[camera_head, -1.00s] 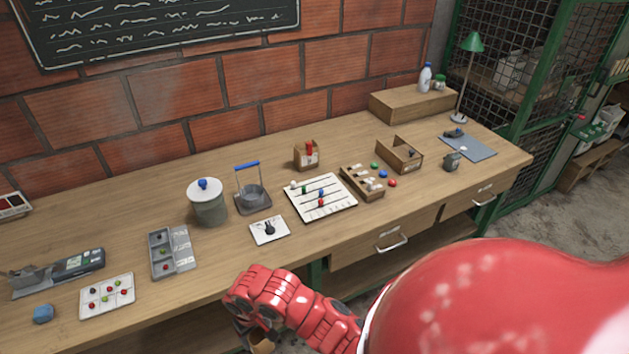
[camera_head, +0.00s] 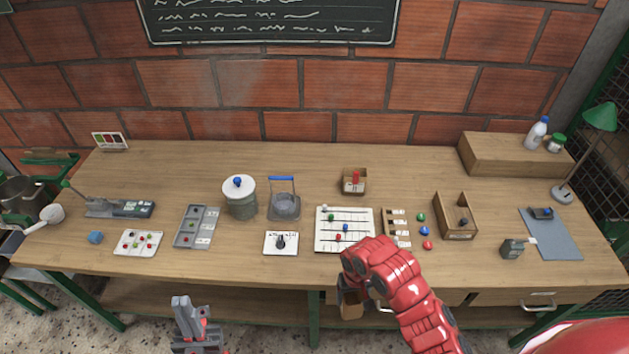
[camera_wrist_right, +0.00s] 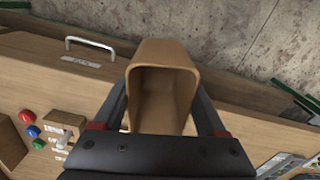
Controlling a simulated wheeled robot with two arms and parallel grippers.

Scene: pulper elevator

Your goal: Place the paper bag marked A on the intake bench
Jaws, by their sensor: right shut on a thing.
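My right gripper (camera_head: 352,292) is shut on a brown open-topped bag (camera_head: 351,309), held in front of the bench's front edge. In the right wrist view the bag (camera_wrist_right: 164,88) sits between the two fingers of the right gripper (camera_wrist_right: 165,110), its open mouth towards the camera; it looks empty. No letter A shows on the visible faces. A long wooden bench (camera_head: 130,180) runs along the brick wall; no label naming it the intake bench is readable. My left gripper (camera_head: 188,312) is low in front of the bench, apart from it; its finger gap is unclear.
The bench holds a lidded pot (camera_head: 240,200), a sieve stand (camera_head: 284,205), a bead board (camera_head: 344,230), a wooden tray (camera_head: 456,217) and a lamp (camera_head: 598,118).

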